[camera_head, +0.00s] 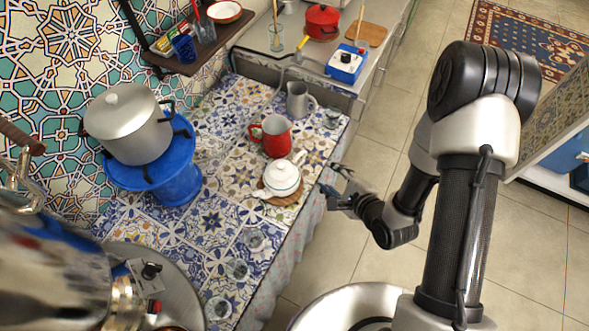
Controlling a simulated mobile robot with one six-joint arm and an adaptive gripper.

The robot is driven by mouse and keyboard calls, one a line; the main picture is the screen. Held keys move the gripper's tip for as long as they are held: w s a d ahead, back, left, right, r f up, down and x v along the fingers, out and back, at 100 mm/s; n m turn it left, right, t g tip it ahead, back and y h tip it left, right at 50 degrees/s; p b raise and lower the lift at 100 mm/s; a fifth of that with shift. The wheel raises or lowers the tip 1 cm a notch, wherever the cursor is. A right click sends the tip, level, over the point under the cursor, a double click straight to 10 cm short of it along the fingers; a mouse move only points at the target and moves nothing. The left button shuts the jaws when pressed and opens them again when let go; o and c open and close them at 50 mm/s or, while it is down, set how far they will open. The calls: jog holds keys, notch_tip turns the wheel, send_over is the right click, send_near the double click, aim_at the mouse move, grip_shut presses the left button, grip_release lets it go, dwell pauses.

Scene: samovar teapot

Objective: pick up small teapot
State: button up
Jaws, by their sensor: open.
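The small teapot (282,178) is white with a lid and a dark rim line. It stands upright on a round wooden board (262,190) near the right edge of the tiled counter. My gripper (335,178) is open and empty, just past the counter's right edge, to the right of the teapot. Its fingers point left toward the teapot, with a gap between them. My arm comes in from the right over the floor.
A red pitcher (273,136) stands just behind the teapot, with a grey jug (299,100) beyond it. Small clear glasses (236,268) stand nearer. A large pot (128,122) sits on a blue stand (170,180) at left. A metal samovar (50,270) fills the lower left.

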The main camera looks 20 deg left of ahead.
jog(key=b, duration=0.2)
send_near(305, 154)
notch_tip(305, 154, down, 2)
jog(key=a, duration=0.3)
jog(key=w+a+f+b, duration=0.1)
jog(key=w, duration=0.1)
jog(key=w+a+f, duration=0.1)
jog(key=w+f, duration=0.1)
jog(key=shift+a+b, duration=0.2)
jog(key=shift+b, duration=0.15)
jog(key=shift+c, duration=0.4)
grip_shut()
jog(key=shift+w+r, duration=0.1)
jog(key=shift+w, duration=0.05)
